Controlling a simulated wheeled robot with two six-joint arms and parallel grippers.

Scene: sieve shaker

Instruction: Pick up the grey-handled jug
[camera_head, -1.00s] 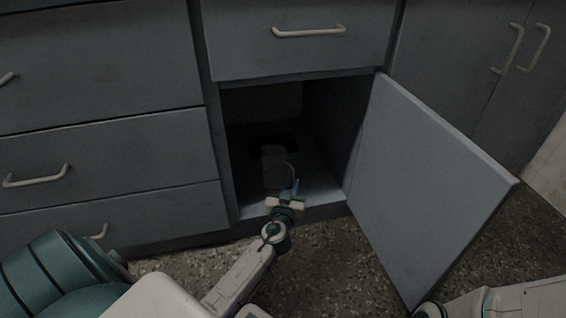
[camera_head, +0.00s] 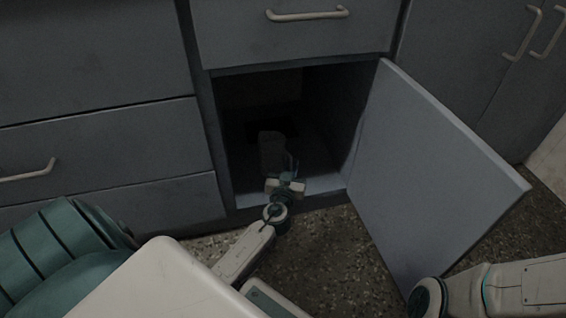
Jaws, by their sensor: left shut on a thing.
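The jug (camera_head: 270,152) stands upright on the floor of the dark open cabinet, near its front. It looks grey and dim, with its handle on the right side. My left gripper (camera_head: 289,170) reaches in through the cabinet opening and is shut on the jug's handle. The handle is mostly hidden by the gripper and the dark. My right arm shows at the lower right, but its gripper cannot be made out.
The cabinet door (camera_head: 425,170) stands wide open to the right of the opening. A closed drawer (camera_head: 300,32) is above, and closed drawers (camera_head: 100,150) are on the left. The cabinet's side walls leave limited room around the jug. Speckled floor (camera_head: 335,250) lies in front.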

